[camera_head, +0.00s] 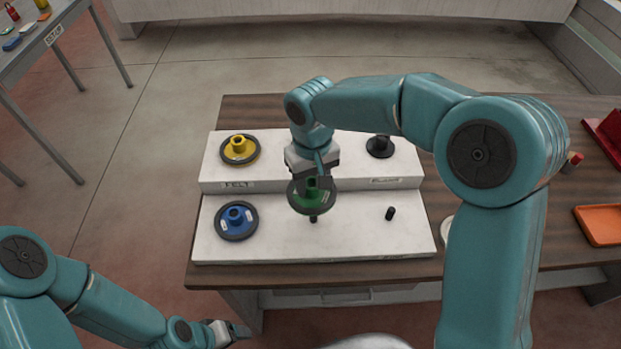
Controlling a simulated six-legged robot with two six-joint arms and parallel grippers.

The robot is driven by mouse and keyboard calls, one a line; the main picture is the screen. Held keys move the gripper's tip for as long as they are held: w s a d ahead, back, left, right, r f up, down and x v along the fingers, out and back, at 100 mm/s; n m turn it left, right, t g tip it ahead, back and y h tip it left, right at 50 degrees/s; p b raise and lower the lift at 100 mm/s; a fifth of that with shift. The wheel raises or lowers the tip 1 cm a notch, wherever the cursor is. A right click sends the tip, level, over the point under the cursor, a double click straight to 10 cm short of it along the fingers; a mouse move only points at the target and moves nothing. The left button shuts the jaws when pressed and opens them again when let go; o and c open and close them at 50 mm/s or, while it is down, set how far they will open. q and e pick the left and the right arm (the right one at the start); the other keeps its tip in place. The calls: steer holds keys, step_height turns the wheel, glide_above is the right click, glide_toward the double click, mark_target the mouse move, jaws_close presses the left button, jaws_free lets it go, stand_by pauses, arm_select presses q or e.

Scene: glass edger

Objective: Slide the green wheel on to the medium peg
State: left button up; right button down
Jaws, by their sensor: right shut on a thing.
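The green wheel (311,199), a dark-rimmed disc with a green hub, is held by my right gripper (319,178). The gripper is shut on its hub from above. The wheel is over the front step of the white two-step stand (350,242). A short black peg (313,219) shows just below its front rim; I cannot tell whether they touch. Another bare black peg (390,213) stands to its right on the same step. No readable mark shows which peg is the medium one. My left gripper (240,331) is low at the front left, away from the stand; its jaws are unclear.
A yellow wheel (240,150) sits on the back step, a blue wheel (236,221) on the front step. A black round piece (380,147) is at back right. An orange tray (600,226) and a red bin (606,130) lie on the brown table (210,271).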

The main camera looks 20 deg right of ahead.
mark_target(315, 198)
steer(key=shift+d, duration=0.2)
step_height(315, 198, down, 4)
steer(key=b, duration=0.3)
steer(key=shift+d, duration=0.1)
steer(key=shift+s+f+b, duration=0.2)
steer(key=shift+f+b, duration=0.15)
steer(key=shift+b, duration=0.2)
steer(key=shift+s+f+b, duration=0.1)
steer(key=shift+f+b, duration=0.3)
steer(key=shift+b, duration=0.05)
steer(key=shift+f, duration=0.15)
steer(key=shift+w, duration=0.2)
steer(key=shift+s, duration=0.2)
steer(key=shift+w, duration=0.25)
